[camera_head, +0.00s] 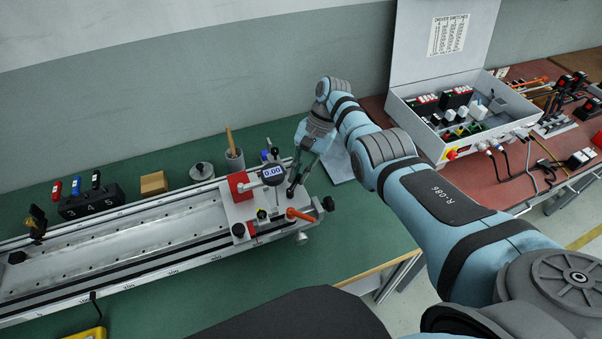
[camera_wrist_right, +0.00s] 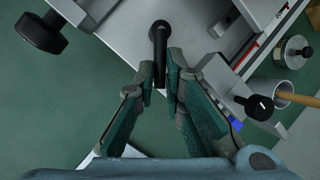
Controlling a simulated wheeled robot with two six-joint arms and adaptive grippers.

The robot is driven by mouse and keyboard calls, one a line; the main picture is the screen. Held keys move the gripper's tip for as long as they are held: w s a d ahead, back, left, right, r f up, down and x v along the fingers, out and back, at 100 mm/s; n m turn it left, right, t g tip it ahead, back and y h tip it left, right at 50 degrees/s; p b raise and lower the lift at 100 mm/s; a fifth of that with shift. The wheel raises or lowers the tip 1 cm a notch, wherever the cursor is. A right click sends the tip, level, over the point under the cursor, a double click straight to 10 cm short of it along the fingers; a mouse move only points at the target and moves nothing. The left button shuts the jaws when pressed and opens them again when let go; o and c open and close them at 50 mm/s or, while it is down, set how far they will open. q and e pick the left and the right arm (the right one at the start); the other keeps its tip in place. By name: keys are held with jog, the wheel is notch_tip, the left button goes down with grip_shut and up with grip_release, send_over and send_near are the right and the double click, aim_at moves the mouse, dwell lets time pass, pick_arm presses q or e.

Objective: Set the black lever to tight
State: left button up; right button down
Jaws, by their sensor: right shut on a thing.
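The black lever (camera_wrist_right: 158,35) is on the grey end plate of the long gantry rail, and its round head and shaft show in the right wrist view. My right gripper (camera_wrist_right: 162,70) is shut on the lever's shaft, one finger on each side. There the lever is largely hidden by the fingers. My left gripper is not in view.
A cup (camera_head: 234,160) with a wooden handle stands behind the rail. An open grey electrical box (camera_head: 420,130) is at the right. The green bench's front right is clear.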

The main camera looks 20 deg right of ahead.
jog(key=c, duration=1.9)
grip_release()
jog(key=shift+c, duration=0.2)
jog(key=v, duration=0.7)
jog(key=shift+r, duration=0.2)
jog(key=shift+d, duration=0.15)
